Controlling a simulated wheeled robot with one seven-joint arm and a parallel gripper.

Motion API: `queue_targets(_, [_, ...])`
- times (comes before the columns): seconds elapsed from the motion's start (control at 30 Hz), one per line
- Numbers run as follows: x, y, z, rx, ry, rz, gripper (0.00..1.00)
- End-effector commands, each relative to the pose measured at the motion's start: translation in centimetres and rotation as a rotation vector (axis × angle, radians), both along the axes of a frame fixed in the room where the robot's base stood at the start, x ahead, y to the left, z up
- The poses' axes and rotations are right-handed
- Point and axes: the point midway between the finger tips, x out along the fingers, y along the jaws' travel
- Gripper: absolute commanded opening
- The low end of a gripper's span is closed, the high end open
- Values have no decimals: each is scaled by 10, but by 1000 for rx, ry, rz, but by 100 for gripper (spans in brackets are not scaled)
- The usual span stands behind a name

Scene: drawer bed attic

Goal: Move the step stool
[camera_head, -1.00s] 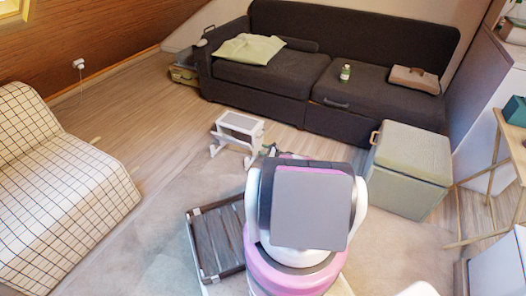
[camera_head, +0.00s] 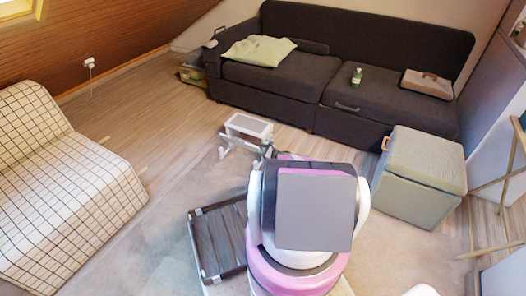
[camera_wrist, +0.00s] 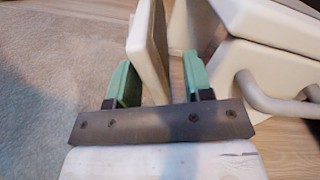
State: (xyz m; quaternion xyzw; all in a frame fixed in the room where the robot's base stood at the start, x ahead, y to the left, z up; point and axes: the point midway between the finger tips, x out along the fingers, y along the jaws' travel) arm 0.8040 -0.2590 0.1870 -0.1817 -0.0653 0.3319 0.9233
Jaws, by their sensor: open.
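The step stool (camera_head: 248,125) is white with a grey top panel and stands on the floor in front of the dark sofa. In the wrist view its white boards (camera_wrist: 265,70) fill the upper right. My gripper (camera_wrist: 160,82) has two green fingers, spread open. A white upright board (camera_wrist: 148,50) of the stool stands between the fingers, nearer the left one. I cannot tell whether it touches a finger. In the head view my gripper is at the stool's right side, mostly hidden behind my body.
A grey sofa (camera_head: 290,85) is behind the stool. A storage cube (camera_head: 420,175) stands to the right, a dark framed panel (camera_head: 217,240) lies low at the left of my body, and a checkered seat (camera_head: 60,190) is far left. Floor left of the stool is clear.

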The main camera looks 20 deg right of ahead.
Motion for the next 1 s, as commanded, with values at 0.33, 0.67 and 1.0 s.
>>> queue_targets(0.33, [8,6,0,0,0,-6,47])
queue_targets(0.67, [8,6,0,0,0,-6,0])
queue_targets(1.0, [8,6,1,1,-1,-7,0])
